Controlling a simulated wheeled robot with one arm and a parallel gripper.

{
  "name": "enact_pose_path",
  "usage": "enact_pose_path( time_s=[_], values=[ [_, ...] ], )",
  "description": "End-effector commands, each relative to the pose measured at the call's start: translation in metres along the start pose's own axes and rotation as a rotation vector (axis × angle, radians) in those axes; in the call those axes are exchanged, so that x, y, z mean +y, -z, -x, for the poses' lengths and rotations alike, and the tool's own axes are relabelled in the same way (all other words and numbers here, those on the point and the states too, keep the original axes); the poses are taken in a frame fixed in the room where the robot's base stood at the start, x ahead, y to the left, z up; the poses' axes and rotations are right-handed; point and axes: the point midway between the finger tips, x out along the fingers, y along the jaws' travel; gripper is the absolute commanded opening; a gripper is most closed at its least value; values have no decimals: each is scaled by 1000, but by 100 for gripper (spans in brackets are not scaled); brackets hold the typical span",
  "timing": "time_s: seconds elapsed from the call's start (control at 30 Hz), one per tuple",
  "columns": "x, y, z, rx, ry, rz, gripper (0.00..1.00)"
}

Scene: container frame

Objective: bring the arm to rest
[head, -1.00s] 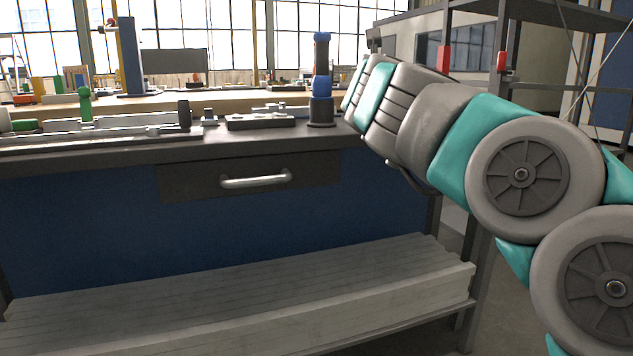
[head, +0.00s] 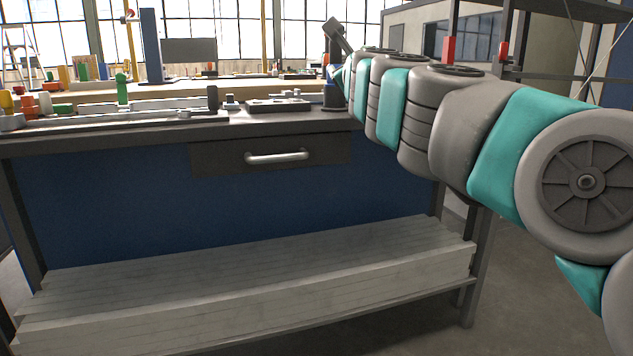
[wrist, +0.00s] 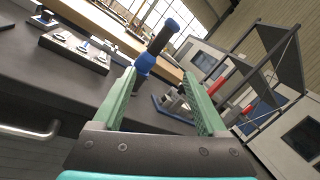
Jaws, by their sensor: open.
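My gripper (wrist: 160,80) is open in the wrist view, its two green fingers spread apart. Nothing is held between them. Beyond the fingertips a blue and black post-like tool (wrist: 150,58) stands on the dark bench. A small metal device on a blue plate (wrist: 175,104) shows in the gap between the fingers, further off. In the head view my arm reaches out from the right over the bench's right end, and its far end hides my gripper.
The dark workbench (head: 160,125) has a drawer with a metal handle (head: 278,157) and a lower shelf of grey boards (head: 250,275). A flat black block with metal parts (head: 278,104) lies on top. A shelf rack with red parts (head: 449,48) stands behind my arm.

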Motion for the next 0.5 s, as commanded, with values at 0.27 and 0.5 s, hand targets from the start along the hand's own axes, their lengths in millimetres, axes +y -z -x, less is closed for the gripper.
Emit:
enact_pose_path(
  time_s=[0.27,0.5],
  values=[
    [109,5,65,-191,-342,636,75],
    [207,99,162,-322,-761,1169,75]
  ],
)
